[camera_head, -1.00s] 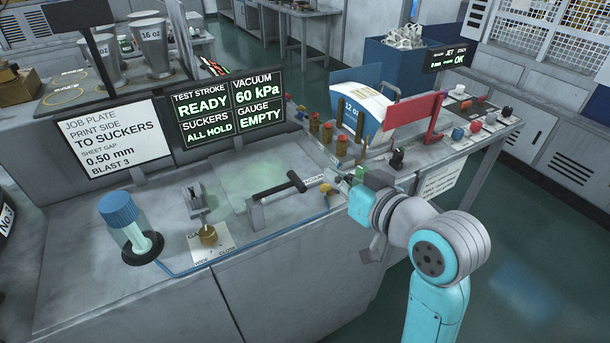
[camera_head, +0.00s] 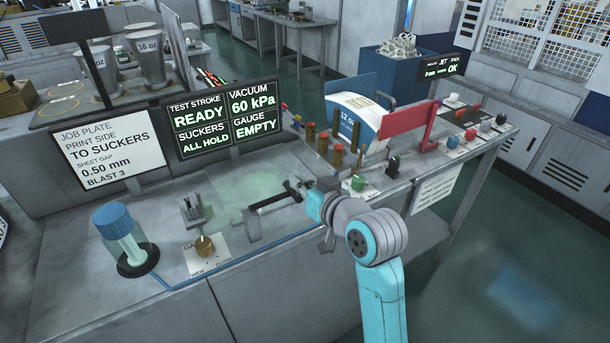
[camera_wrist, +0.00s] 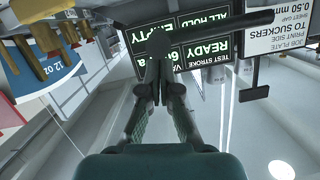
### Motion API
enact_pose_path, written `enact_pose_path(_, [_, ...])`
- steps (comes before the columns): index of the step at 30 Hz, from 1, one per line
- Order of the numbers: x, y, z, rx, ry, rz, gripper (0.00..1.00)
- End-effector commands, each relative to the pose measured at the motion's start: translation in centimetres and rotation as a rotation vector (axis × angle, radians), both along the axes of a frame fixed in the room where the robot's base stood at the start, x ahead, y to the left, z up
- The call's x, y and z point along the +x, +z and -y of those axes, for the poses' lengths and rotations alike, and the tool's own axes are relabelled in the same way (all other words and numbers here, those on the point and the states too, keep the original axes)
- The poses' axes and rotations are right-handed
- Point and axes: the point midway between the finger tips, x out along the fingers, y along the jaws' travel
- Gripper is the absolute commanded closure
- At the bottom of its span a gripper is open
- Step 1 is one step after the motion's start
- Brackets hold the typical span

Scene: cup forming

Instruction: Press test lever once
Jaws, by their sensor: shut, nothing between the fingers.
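A black lever (camera_head: 270,203) with a crossbar handle stands on the grey bench, its arm roughly level. In the wrist view the dark handle bar (camera_wrist: 225,27) crosses just beyond my fingertips. My gripper (camera_head: 305,187) is shut and empty, close to the right side of the handle. It also shows in the wrist view (camera_wrist: 160,75), fingertips together. I cannot tell whether the fingers touch the handle. The display (camera_head: 228,118) reads test stroke READY, vacuum 60 kPa, suckers ALL HOLD, gauge EMPTY.
A green knob (camera_head: 358,183), brass posts (camera_head: 323,143) and a red panel (camera_head: 404,120) stand to the right. A job plate sign (camera_head: 110,153) is behind.

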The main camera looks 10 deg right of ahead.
Motion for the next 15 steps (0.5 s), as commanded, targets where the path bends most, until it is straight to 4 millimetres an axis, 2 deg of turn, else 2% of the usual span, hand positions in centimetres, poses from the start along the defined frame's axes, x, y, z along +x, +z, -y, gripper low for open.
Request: enact_pose_path(15, [-0.02, -0.94, 0.04, 0.024, -0.001, -0.009, 1.00])
